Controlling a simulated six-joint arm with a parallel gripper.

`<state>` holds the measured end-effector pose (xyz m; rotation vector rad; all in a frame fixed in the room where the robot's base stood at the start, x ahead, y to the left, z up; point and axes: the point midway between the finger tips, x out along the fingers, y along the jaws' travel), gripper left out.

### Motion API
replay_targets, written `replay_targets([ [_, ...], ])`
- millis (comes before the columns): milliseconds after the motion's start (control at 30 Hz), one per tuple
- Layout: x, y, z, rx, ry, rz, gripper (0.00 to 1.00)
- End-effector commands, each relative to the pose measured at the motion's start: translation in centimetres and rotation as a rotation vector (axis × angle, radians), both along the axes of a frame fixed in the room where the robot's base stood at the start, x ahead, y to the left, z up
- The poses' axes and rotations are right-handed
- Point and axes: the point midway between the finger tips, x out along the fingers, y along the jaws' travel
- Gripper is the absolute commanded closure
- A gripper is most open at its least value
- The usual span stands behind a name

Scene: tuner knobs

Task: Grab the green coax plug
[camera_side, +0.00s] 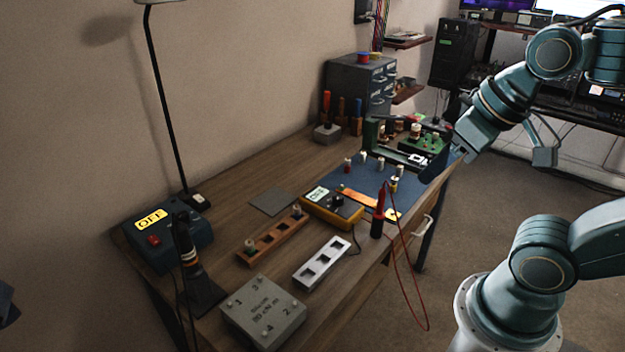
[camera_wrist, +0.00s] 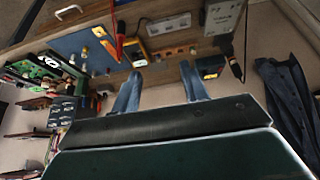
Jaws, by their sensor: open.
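My gripper (camera_side: 448,158) hangs at the right edge of the workbench, above the blue mat, in the side view. Its two fingers (camera_wrist: 160,82) are spread apart with nothing between them in the wrist view. Several small pale-topped plugs (camera_side: 364,158) stand on the blue mat (camera_side: 375,180) in the side view, left of my gripper. Their colour bands are too small to read surely, so I cannot tell which is the green coax plug. A small green spot (camera_side: 340,187) shows near the orange strip. The mat also shows at upper left in the wrist view (camera_wrist: 70,46).
A yellow meter (camera_side: 332,207) and a red probe (camera_side: 379,200) with a trailing cable stand in front of the mat. A wooden socket block (camera_side: 272,238), a silver block (camera_side: 322,262) and a grey numbered box (camera_side: 263,312) lie nearer. Green circuit boards (camera_side: 425,143) stand behind.

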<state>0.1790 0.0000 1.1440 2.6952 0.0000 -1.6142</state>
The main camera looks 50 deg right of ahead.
Motion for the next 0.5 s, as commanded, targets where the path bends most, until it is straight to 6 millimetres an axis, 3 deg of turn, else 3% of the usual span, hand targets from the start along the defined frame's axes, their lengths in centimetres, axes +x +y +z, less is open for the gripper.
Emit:
replay_targets([
  [267,0.5,0.1,0.2,-0.006,0.006,0.020,0.56],
  [500,3.3,0.8,0.7,-0.032,0.034,0.123,0.56],
])
